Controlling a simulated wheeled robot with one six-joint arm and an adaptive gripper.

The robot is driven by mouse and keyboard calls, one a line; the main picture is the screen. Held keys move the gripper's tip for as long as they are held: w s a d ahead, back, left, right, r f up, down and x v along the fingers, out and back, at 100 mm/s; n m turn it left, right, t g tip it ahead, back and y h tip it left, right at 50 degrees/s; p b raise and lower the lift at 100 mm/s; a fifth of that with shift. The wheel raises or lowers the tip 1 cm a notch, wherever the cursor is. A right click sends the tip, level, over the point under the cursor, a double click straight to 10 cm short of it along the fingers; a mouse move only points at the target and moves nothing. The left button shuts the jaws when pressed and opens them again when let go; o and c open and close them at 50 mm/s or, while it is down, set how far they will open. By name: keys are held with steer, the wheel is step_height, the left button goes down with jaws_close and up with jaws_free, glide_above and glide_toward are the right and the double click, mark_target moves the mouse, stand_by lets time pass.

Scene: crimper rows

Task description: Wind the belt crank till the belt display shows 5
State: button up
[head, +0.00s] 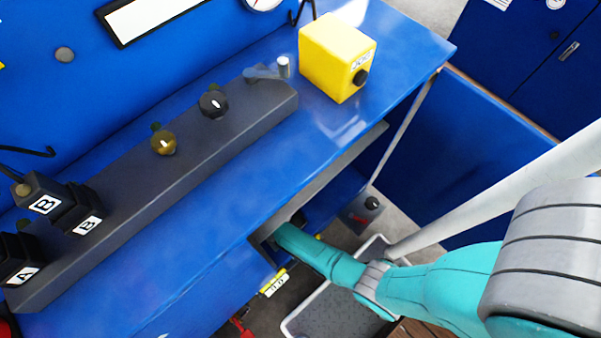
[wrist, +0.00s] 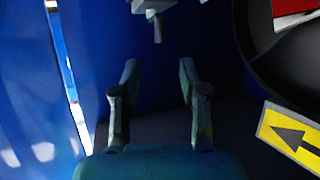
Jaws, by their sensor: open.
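My gripper (wrist: 158,78) is open and empty in the wrist view, its two fingers apart against dark blue panels. Just beyond the fingertips, at the top, is a grey part with a short peg (wrist: 157,28); it may be the belt crank, but I cannot tell. It is apart from the fingers. In the head view my arm reaches in under the bench's front edge and the fingertips are hidden. A small yellow-edged plate with a white label (head: 274,284) sits below the bench edge; its text is too small to read surely. I cannot identify the belt display.
The blue bench (head: 350,135) carries a dark rail (head: 130,205) with knobs and lettered blocks, and a yellow box (head: 330,60) with a black button. A grey tray (head: 330,312) lies below. In the wrist view, a yellow arrow plate (wrist: 288,137) and a dark rounded rim (wrist: 265,75) are close on the right.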

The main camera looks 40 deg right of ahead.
steer(key=shift+a, duration=0.1)
steer(key=c, duration=0.5)
steer(key=w+d+r+t, duration=0.1)
steer(key=w+d+r+n+t+y, duration=0.1)
steer(key=d, duration=0.1)
steer(key=w+d+r+n+t, duration=0.1)
steer(key=d, duration=0.1)
steer(key=shift+w+d+t+y, duration=0.25)
steer(key=shift+t+y, duration=0.15)
jaws_close()
steer(key=d+r+n+t+y, duration=0.3)
steer(key=n, duration=0.1)
steer(key=s+f+n+g+y, duration=0.3)
steer(key=s+n+y, duration=0.35)
steer(key=s, duration=0.75)
steer(key=w+r+x, duration=0.2)
steer(key=x, duration=1)
steer(key=shift+w, duration=0.3)
